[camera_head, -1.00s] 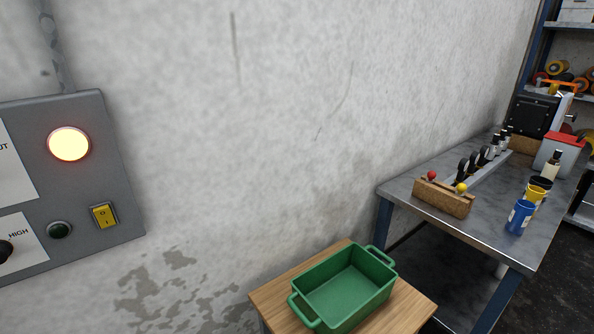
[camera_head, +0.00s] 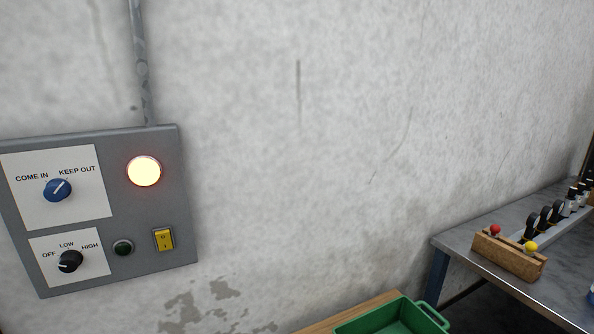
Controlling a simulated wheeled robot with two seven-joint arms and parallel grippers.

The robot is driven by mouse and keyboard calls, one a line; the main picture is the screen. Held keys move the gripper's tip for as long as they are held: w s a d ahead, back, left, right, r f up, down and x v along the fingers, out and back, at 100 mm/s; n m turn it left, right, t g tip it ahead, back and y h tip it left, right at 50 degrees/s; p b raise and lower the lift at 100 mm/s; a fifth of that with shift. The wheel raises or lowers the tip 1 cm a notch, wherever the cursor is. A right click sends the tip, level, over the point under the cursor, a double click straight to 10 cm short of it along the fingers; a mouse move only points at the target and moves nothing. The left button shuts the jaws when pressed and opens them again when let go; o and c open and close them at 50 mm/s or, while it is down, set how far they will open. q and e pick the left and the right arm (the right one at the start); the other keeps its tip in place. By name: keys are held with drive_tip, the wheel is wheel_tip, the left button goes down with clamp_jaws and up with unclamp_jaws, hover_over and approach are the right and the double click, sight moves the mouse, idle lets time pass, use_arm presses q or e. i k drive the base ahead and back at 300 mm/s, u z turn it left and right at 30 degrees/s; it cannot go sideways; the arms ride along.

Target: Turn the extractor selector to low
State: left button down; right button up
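The extractor selector (camera_head: 70,261) is a small black knob on a white plate marked OFF, LOW and HIGH, at the lower left of a grey wall panel (camera_head: 150,277). Its pointer is too small to read with certainty. Neither of my grippers is in view, and nothing touches the knob.
The panel also has a blue COME IN/KEEP OUT knob (camera_head: 57,189), a lit round lamp (camera_head: 144,171), a dark green button (camera_head: 123,248) and a yellow rocker switch (camera_head: 163,239). A green crate (camera_head: 432,314) sits below right. A metal bench (camera_head: 462,243) stands at right.

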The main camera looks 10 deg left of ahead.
sight(69, 261)
drive_tip(key=u, duration=1.35)
drive_tip(key=i, duration=0.25)
drive_tip(key=z, duration=0.1)
